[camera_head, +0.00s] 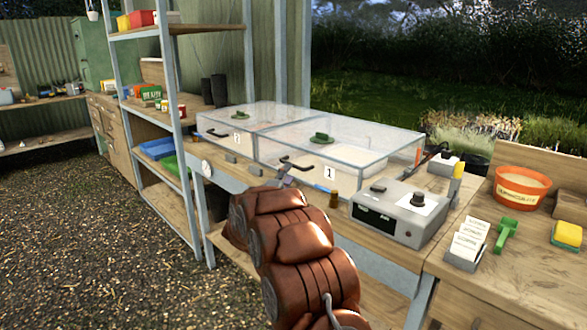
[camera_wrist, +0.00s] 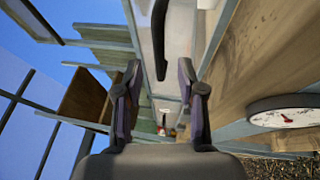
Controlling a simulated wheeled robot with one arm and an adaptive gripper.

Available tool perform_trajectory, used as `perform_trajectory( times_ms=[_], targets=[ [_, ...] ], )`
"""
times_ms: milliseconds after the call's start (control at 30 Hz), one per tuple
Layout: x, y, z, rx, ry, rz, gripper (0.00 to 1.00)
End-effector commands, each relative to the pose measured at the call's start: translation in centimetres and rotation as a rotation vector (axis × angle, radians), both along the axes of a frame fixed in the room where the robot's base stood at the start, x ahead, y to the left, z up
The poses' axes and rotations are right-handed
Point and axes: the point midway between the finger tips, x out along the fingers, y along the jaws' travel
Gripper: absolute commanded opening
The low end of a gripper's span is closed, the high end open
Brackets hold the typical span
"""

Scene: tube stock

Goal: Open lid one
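The transparent lid of box one (camera_head: 350,135) lies closed on the right-hand propagator-like box, marked by a white label "1" (camera_head: 330,173). My gripper (camera_head: 285,181) is in front of this box, close to the handle and partly hidden by my brown arm. In the wrist view my gripper (camera_wrist: 160,72) has its two fingers apart with nothing clamped. A black curved handle (camera_wrist: 159,40) shows beyond and between the fingertips; contact is not visible.
A second clear-lidded box (camera_head: 240,118), labelled "2", stands to the left. A grey control unit (camera_head: 400,212) and a small brown cylinder (camera_head: 333,198) sit to the right. A round white gauge (camera_wrist: 288,110) is at the bench front. A metal shelf post (camera_head: 175,120) stands left.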

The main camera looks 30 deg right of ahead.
Motion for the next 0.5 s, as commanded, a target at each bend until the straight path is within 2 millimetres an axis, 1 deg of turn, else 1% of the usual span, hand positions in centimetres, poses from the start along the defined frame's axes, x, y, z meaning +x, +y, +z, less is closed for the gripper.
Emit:
perform_trajectory(
  times_ms=[33,200,300,500],
  targets=[
    [0.4,-0.7,0.2,-0.001,-0.004,-0.002,0.39],
    [1.6,-2.5,0.6,0.0,-0.004,-0.002,0.39],
    [2.3,-3.2,0.8,0.002,-0.005,0.0,0.39],
    [3.0,-4.3,0.9,0.001,-0.001,-0.001,0.39]
  ],
)
